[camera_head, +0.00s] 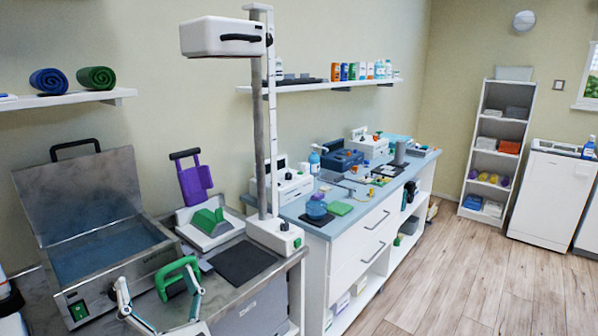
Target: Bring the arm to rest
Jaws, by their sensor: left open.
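My left gripper (156,290) is low in the picture at the left, over the front of the metal bench. Its two thin pale fingers are spread apart, and it is open. A green loop handle (178,261) shows between and behind the fingers; I cannot tell whether they touch it. What the handle belongs to is partly hidden. My right gripper is not in view.
A steel bath (108,262) with its lid raised stands left of the gripper. A white device with a green block (207,222) and a tall post (259,150) stand behind. A blue-topped counter (340,208) extends right. Wooden floor (440,285) is clear.

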